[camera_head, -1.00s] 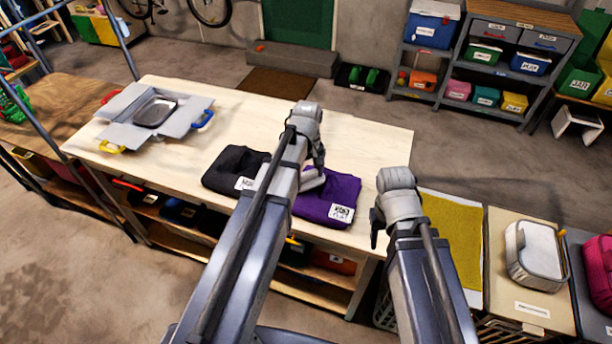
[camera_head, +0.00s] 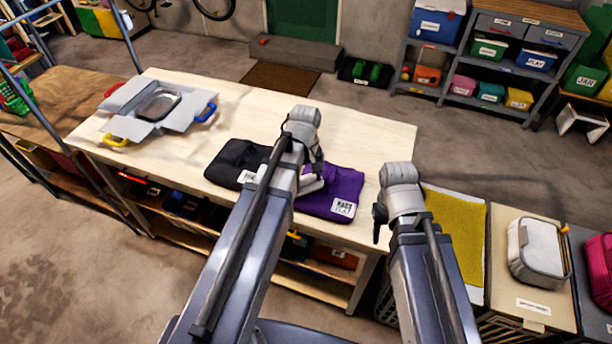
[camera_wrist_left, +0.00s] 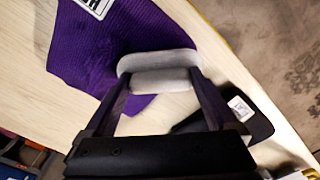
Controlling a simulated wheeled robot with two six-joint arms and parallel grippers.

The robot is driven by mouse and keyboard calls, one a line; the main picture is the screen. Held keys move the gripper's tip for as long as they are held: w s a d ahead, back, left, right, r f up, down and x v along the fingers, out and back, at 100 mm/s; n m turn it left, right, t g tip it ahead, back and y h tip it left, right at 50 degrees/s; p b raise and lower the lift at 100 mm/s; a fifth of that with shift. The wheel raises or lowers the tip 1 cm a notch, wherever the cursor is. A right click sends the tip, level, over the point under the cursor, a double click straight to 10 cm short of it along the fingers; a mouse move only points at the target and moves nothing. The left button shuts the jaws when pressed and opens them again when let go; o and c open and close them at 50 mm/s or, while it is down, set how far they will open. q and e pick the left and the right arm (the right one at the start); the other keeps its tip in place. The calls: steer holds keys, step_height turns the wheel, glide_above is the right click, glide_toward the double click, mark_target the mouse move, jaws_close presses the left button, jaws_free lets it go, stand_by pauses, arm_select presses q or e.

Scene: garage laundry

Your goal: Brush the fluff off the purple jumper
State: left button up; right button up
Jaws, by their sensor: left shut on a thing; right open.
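The purple jumper (camera_head: 335,193) lies flat, with a white label, near the front right of the pale wooden worktable; it also shows in the left wrist view (camera_wrist_left: 85,50). My left gripper (camera_head: 314,180) is shut on a pale grey brush (camera_wrist_left: 158,72), held crosswise between its fingers. In the left wrist view the brush overlaps the jumper's edge; I cannot tell whether it touches. My left arm hides part of the jumper. I cannot make out fluff. My right gripper (camera_head: 379,218) is open and empty, beyond the table's right edge.
A black folded garment (camera_head: 232,163) lies left of the jumper. A grey open-flapped box (camera_head: 190,117) with a metal tray stands at the table's far left. The table's back right is bare. Lidded hampers (camera_head: 528,300) stand right of the table.

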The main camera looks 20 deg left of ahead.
mark_target(305, 177)
arm_select(q)
step_height(305, 177, up, 6)
steer(key=p, duration=0.6)
step_height(305, 177, up, 3)
steer(key=p, duration=0.3)
steer(key=shift+r, duration=0.1)
stand_by(0.5)
